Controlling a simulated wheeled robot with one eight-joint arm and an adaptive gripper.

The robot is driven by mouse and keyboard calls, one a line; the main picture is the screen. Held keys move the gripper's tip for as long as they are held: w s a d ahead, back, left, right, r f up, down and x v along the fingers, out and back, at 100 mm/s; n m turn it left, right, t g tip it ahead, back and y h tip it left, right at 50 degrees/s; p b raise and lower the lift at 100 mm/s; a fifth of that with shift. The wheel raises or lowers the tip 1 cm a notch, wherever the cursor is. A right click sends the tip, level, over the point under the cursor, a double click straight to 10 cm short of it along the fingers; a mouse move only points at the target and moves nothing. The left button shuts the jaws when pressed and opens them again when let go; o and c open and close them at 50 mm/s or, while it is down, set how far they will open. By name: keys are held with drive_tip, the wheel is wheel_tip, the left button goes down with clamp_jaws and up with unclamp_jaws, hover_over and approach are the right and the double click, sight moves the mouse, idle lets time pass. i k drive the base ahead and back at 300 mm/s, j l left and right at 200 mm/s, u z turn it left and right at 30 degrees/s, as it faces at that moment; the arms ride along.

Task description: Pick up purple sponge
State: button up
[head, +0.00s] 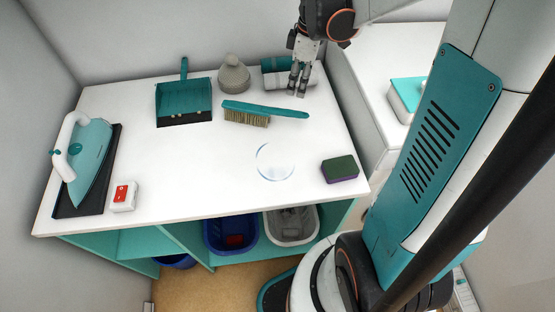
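The purple sponge (340,169) lies flat near the front right corner of the white table. It has a dark green top face and a purple lower side. My gripper (297,93) points down near the back right of the table, well behind the sponge and apart from it. Its fingers are close together, and I cannot tell whether there is an opening between them. Nothing shows in its grasp.
The table (200,165) also holds a brush (265,111), teal dustpan (184,98), grey bottle (233,75), rolled cloths (271,78), clear round dish (276,161), iron (87,155) and red-switch box (123,196). Bins (230,235) stand below. Table space around the sponge is clear.

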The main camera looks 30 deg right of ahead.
sight(341, 169)
drive_tip(key=k+j+z, duration=0.2)
drive_tip(key=j+z, duration=0.15)
drive_tip(key=k+j+z, duration=0.3)
drive_tip(key=i+l, duration=0.05)
